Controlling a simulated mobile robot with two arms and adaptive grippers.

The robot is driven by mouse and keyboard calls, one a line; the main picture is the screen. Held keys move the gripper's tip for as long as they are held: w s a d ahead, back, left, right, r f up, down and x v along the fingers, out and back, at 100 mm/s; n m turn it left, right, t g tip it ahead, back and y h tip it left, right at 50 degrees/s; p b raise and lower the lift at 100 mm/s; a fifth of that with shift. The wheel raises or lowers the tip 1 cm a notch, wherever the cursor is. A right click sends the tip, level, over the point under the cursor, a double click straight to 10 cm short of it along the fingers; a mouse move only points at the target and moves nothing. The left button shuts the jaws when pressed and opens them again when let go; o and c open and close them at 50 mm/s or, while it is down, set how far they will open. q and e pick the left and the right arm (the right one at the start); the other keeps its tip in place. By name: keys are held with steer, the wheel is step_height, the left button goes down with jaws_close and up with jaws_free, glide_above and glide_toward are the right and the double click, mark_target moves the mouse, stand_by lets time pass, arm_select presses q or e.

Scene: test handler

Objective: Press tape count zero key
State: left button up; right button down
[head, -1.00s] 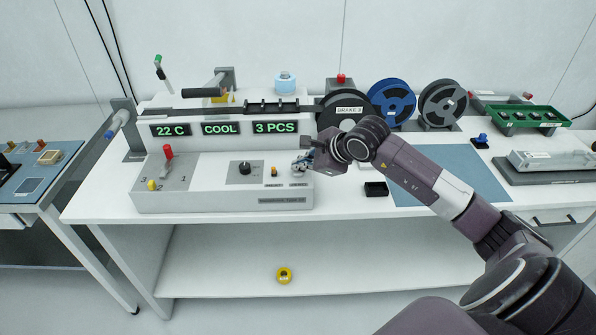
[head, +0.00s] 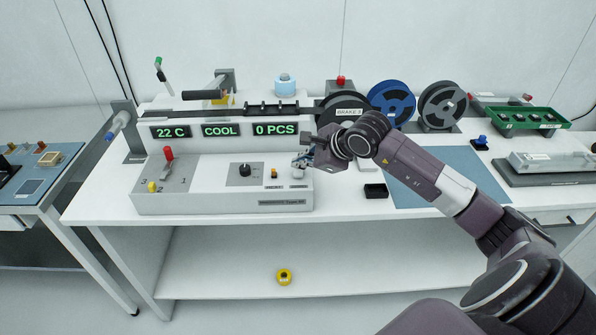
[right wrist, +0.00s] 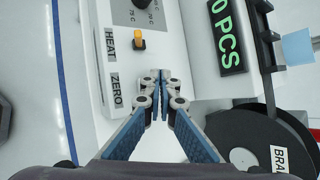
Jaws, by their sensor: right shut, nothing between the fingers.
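The zero key (head: 298,173) is a small pale key at the right end of the sloped control panel. Its ZERO label (right wrist: 117,90) shows in the right wrist view, where the fingers hide most or all of the key. The tape count display (head: 274,129) reads 0 PCS, and it also shows in the right wrist view (right wrist: 226,40). My right gripper (head: 299,164) is shut and empty, its tips just above the key; I cannot tell whether they touch it. Its closed fingertips show in the right wrist view (right wrist: 160,78). My left gripper is out of view.
An orange HEAT switch (head: 274,173) sits just left of the zero key. A black knob (head: 244,169) and a red lever (head: 168,153) are further left. The BRAKE 3 reel (head: 345,108) stands behind my gripper. A small black tray (head: 375,190) lies to the right.

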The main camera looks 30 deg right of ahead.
mark_target(300, 174)
steer(key=shift+r+p, duration=1.15)
steer(key=shift+r, duration=1.4)
steer(key=shift+f, duration=0.1)
